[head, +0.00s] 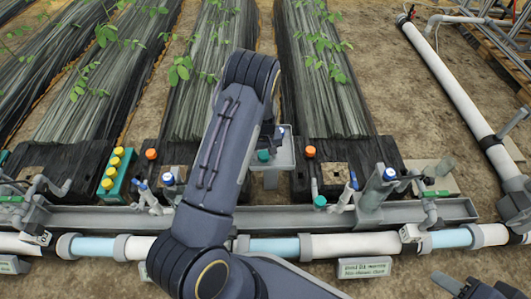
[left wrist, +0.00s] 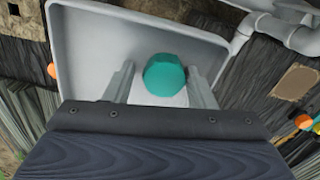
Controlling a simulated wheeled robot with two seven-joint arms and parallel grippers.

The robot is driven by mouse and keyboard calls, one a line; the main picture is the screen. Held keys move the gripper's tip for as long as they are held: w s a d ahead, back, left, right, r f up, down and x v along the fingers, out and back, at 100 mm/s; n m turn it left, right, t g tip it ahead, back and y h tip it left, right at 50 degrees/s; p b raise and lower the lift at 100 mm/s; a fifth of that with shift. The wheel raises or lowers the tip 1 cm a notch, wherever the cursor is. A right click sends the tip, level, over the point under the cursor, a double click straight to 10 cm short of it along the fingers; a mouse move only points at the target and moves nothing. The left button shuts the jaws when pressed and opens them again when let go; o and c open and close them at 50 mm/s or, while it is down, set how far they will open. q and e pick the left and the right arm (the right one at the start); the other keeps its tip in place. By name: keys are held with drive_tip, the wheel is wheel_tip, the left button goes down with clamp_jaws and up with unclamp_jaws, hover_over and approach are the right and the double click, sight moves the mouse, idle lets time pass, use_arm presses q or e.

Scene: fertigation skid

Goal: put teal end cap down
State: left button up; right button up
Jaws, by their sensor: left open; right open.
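The teal end cap (left wrist: 164,75) sits in a shallow grey tray (left wrist: 95,40), between the two fingers of my left gripper (left wrist: 162,80). The fingers are open, with a narrow gap on each side of the cap. In the head view the cap (head: 263,155) shows at the left part of the tray (head: 284,154). My left gripper (head: 268,140) is mostly hidden there behind my own arm. My right gripper (head: 468,288) is at the bottom right corner, apart from the objects and partly cut off by the frame.
A green block with several yellow caps (head: 113,170) stands left of my arm. Orange caps (head: 310,152), blue-capped fittings (head: 390,174) and another teal cap (head: 320,201) line the grey channel (head: 270,214). White and blue pipe (head: 355,244) runs along the front. Bare soil lies at the right.

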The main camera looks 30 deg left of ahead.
use_arm(q)
drive_tip(key=shift+s+a+f, duration=0.35)
drive_tip(key=shift+s+a, duration=0.05)
drive_tip(key=shift+s, duration=0.1)
wheel_tip(320, 180, up, 12)
drive_tip(key=p, duration=0.6)
wheel_tip(320, 180, up, 12)
drive_tip(key=t+h, duration=0.1)
drive_tip(key=h, duration=0.1)
hover_over(263, 155)
drive_tip(key=s+d, duration=0.2)
drive_tip(key=s, duration=0.2)
drive_tip(key=s+d+r+m+t+h, duration=0.2)
drive_tip(key=s+d+r+m+t, duration=0.3)
drive_tip(key=s+r, duration=0.85)
drive_tip(key=s+d+m, duration=0.1)
drive_tip(key=s+d, duration=0.4)
drive_tip(key=s, duration=0.5)
drive_tip(key=shift+m+g, duration=0.3)
drive_tip(key=shift+s+r, duration=0.1)
wheel_tip(263, 155, up, 32)
drive_tip(key=p, duration=3.2)
drive_tip(key=shift+r+p, duration=0.25)
drive_tip(key=shift+p, duration=0.15)
